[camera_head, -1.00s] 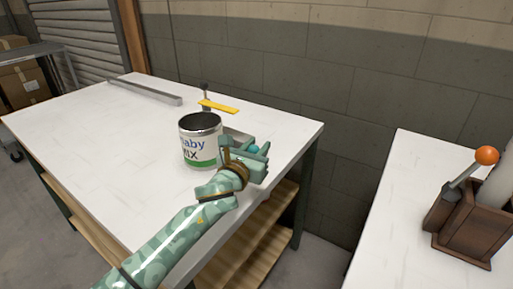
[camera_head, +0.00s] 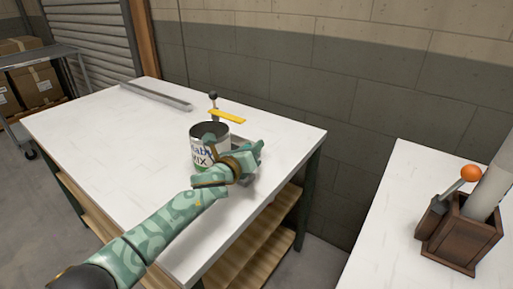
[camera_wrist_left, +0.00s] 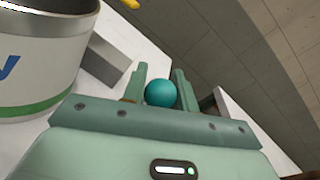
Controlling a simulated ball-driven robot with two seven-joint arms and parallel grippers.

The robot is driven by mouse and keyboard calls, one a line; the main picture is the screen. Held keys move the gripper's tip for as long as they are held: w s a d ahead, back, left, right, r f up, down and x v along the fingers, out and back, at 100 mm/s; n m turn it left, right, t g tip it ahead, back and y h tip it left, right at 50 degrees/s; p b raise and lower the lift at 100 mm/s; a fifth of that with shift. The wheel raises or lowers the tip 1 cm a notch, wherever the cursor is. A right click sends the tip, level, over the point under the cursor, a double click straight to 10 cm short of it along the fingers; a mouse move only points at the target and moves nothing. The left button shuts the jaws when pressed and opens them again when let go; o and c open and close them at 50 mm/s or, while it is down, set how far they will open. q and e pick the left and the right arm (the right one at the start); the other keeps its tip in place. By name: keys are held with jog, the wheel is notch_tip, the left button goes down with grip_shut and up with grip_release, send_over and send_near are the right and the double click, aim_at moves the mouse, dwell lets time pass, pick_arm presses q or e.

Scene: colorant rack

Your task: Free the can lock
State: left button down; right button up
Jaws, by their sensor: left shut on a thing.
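An open-topped can (camera_head: 209,130) with a white, blue and green label stands upright on the white table. It also shows at the left of the left wrist view (camera_wrist_left: 40,55). My left gripper (camera_head: 254,152) is low at the can's right side, and my wrist hides part of the can. In the left wrist view my left gripper (camera_wrist_left: 160,88) is shut on a teal ball knob (camera_wrist_left: 160,93), which sits between the fingers. What the knob joins to is hidden. A grey metal block (camera_wrist_left: 112,62) lies between can and gripper. My right gripper is out of view.
A yellow bar (camera_head: 227,117) and a dark-knobbed post (camera_head: 213,98) stand just behind the can. A grey rail (camera_head: 155,94) lies at the table's back left. A second table at right holds a brown box (camera_head: 462,238) with an orange-knobbed lever (camera_head: 470,173).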

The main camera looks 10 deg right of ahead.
pick_arm(q)
jog(key=shift+w+a+n, duration=0.45)
jog(key=shift+a+n, duration=0.05)
jog(key=shift+n, duration=0.2)
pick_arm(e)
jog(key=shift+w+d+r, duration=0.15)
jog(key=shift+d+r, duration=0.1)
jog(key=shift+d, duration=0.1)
pick_arm(q)
jog(key=c, duration=1.1)
grip_release()
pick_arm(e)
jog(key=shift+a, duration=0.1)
